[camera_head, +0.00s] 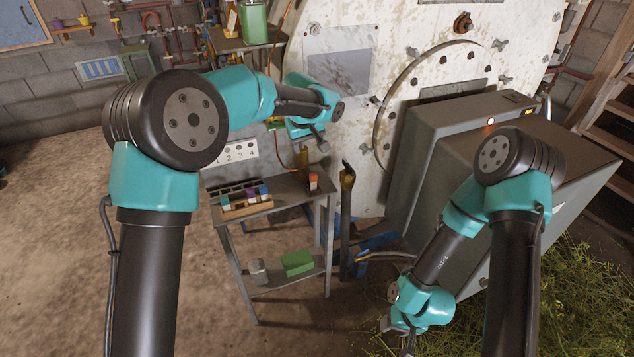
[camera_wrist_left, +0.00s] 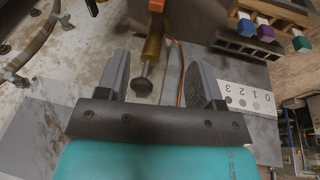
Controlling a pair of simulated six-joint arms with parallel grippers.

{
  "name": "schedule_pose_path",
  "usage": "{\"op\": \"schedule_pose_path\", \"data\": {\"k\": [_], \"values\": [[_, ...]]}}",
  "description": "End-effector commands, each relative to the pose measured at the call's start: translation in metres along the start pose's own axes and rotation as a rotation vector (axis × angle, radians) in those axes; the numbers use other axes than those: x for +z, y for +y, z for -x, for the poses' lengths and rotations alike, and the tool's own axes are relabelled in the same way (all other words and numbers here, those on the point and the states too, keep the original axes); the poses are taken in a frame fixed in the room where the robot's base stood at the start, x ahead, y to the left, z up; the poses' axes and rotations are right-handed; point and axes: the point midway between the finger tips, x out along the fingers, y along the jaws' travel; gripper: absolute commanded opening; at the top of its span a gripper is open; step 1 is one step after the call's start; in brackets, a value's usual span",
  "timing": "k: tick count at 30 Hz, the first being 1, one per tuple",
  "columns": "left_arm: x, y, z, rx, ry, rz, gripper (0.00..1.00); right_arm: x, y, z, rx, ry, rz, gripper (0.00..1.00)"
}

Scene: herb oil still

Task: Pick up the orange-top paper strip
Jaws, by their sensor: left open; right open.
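A small orange-topped piece (camera_head: 313,182), likely the orange-top paper strip, stands at the right end of a small grey table in the head view. My right gripper (camera_head: 398,337) is open and low, over the grass heap at the bottom.
The grey table (camera_head: 285,194) carries a wooden rack (camera_head: 246,207) of coloured-top pieces, also in the left wrist view (camera_wrist_left: 273,10). A green box (camera_head: 297,262) sits on its lower shelf. A numbered plate (camera_head: 236,153) is behind. A grey cabinet (camera_head: 440,150) stands right.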

Motion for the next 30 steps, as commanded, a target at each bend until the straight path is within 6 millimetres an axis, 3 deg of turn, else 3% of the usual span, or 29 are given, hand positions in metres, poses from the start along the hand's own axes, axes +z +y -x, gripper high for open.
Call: {"op": "schedule_pose_path", "data": {"k": [3, 14, 30], "values": [[-0.003, 0.004, 0.008, -0.007, 0.009, 0.01, 0.61, 0.0, 0.0, 0.0, 0.0, 0.0, 0.0, 0.48], [-0.002, 0.003, 0.0, -0.006, 0.007, 0.009, 0.61, 0.0, 0.0, 0.0, 0.0, 0.0, 0.0, 0.48], [-0.002, 0.002, -0.086, -0.008, 0.004, 0.008, 0.61, 0.0, 0.0, 0.0, 0.0, 0.0, 0.0, 0.48]]}}
